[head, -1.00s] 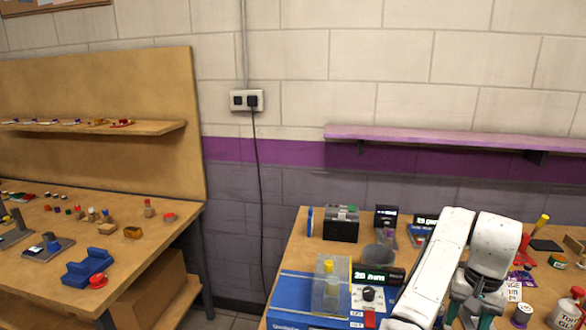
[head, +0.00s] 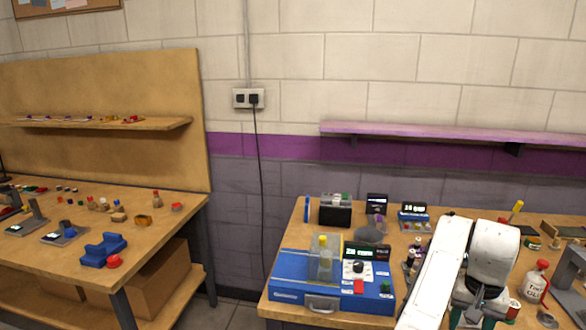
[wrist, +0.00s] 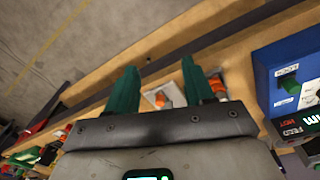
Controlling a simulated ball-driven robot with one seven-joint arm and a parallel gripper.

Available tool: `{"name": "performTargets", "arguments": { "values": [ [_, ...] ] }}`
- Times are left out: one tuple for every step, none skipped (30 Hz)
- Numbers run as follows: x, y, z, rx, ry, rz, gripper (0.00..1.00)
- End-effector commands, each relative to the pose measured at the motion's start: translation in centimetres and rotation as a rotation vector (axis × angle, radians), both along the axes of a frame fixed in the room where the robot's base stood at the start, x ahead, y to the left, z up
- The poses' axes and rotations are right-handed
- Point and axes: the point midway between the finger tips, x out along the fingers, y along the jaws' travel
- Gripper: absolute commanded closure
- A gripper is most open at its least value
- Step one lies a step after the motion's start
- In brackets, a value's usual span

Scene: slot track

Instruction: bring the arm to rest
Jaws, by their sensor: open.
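My white arm (head: 439,265) is folded at the right of the head view, over the right workbench. In the wrist view my gripper (wrist: 158,76) has two green fingers spread apart with nothing held between them. Past the fingers are the bench edge and the grey floor. A small orange-and-white item (wrist: 163,97) shows between the fingers, and a similar orange piece (wrist: 216,86) is beside the right finger. In the head view the fingertips are mostly cut off or hidden by the arm at the bottom edge.
A blue instrument box (head: 290,278) stands left of my arm, and shows at the right in the wrist view (wrist: 280,60). A white bottle (head: 535,281) is right of the arm. A purple shelf (head: 440,131) runs along the wall. A floor gap separates the left bench (head: 60,245).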

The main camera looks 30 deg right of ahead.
Motion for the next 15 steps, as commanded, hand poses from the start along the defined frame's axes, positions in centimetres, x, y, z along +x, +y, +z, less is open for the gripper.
{"name": "performTargets", "arguments": {
  "values": [
    [-0.3, -0.1, -0.3, -0.013, 0.005, 0.006, 0.48],
    [-0.5, -0.1, -0.4, -0.023, 0.008, 0.011, 0.48],
    [-0.6, -0.2, -0.5, -0.037, 0.010, 0.017, 0.48],
    [-0.8, -0.2, -0.7, -0.048, 0.012, 0.023, 0.48],
    [-0.9, -0.2, -0.8, -0.058, 0.013, 0.029, 0.48],
    [-1.2, -0.2, -1.1, -0.075, 0.017, 0.039, 0.48],
    [-1.3, -0.3, -1.2, -0.086, 0.019, 0.046, 0.48],
    [-1.5, -0.2, -1.4, -0.098, 0.021, 0.056, 0.48],
    [-1.7, -0.2, -1.7, -0.116, 0.026, 0.069, 0.48],
    [-1.9, -0.2, -1.8, -0.129, 0.027, 0.081, 0.48],
    [-2.1, -0.1, -2.1, -0.142, 0.029, 0.094, 0.48],
    [-2.3, 0.0, -2.4, -0.164, 0.033, 0.114, 0.48],
    [-2.6, 0.2, -2.7, -0.179, 0.036, 0.132, 0.48],
    [-2.8, 0.4, -3.0, -0.196, 0.039, 0.151, 0.48],
    [-3.1, 0.7, -3.5, -0.218, 0.043, 0.183, 0.48]
  ]
}}
